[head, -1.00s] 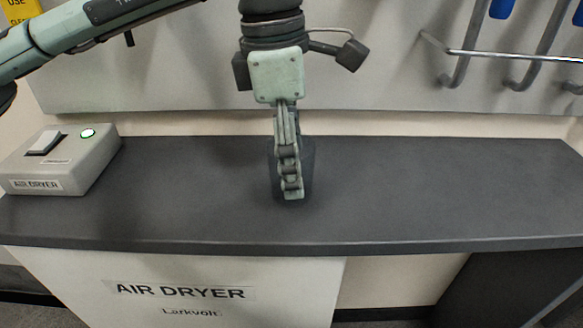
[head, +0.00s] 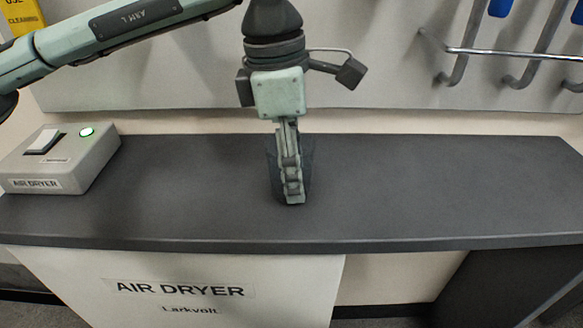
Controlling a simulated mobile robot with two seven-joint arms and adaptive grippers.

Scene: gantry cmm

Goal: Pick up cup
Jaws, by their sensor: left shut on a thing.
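A dark grey cup (head: 307,170) stands on the dark countertop near the middle of the head view. It is close in colour to the counter and partly hidden behind my gripper's fingers. My left gripper (head: 291,190) points down from above, its fingers at the cup and shut on it. The fingers are seen edge-on, so the exact contact is hidden. I cannot tell if the cup's base touches the counter. My right gripper is not in view.
The dark countertop (head: 440,190) is clear to the right. A grey control box (head: 60,160) labelled AIR DRYER, with a switch and green light, sits at the left end. A metal rail with hooks (head: 510,55) is on the back panel at the upper right.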

